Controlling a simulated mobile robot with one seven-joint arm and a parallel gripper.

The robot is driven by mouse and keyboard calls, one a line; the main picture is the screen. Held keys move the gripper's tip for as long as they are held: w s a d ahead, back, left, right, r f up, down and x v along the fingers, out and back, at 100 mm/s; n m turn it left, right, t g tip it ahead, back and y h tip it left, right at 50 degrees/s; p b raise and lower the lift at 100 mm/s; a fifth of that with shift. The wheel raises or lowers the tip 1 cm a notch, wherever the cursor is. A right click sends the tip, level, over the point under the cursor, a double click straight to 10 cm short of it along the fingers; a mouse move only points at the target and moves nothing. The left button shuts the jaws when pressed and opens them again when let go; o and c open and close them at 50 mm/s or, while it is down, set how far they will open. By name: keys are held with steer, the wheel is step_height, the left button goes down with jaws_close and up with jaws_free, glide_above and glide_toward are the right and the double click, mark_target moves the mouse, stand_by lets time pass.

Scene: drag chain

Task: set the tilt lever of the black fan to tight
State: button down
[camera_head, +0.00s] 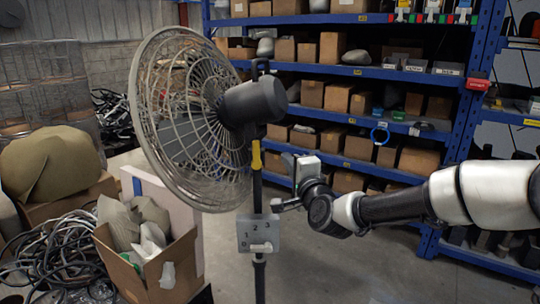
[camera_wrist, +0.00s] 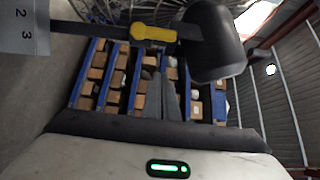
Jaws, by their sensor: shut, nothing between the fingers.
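The black fan has a wide round wire cage (camera_head: 190,120) tilted on its pole and a dark motor housing (camera_head: 254,101). The housing also shows in the wrist view (camera_wrist: 214,42). The yellow tilt lever (camera_head: 256,156) lies along the pole below the housing; it shows near the top of the wrist view (camera_wrist: 152,33). My gripper (camera_head: 277,206) is shut and empty, right of the pole and below the lever, apart from the lever. Its fingers (camera_wrist: 166,98) point toward the pole in the wrist view. I cannot tell whether the fingertips touch the pole or control box.
A grey control box (camera_head: 258,233) with numbers is on the pole just below my gripper. A cardboard box (camera_head: 160,270) and tangled cables (camera_head: 48,250) lie at the left. Blue shelving (camera_head: 455,150) with cartons stands behind. Floor (camera_head: 340,265) at the right is clear.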

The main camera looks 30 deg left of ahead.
mark_target(256, 155)
steer(key=w+a, duration=0.2)
steer(key=a, duration=0.5)
steer(key=shift+w+a, duration=0.15)
steer(key=shift+a, duration=0.2)
steer(key=n, duration=0.2)
steer(key=a+n, duration=0.1)
steer(key=shift+s+a+r+g+h+p, duration=0.1)
steer(key=shift+s+r+g+h+p, duration=0.2)
steer(key=shift+s, duration=0.1)
steer(key=shift+w, duration=0.1)
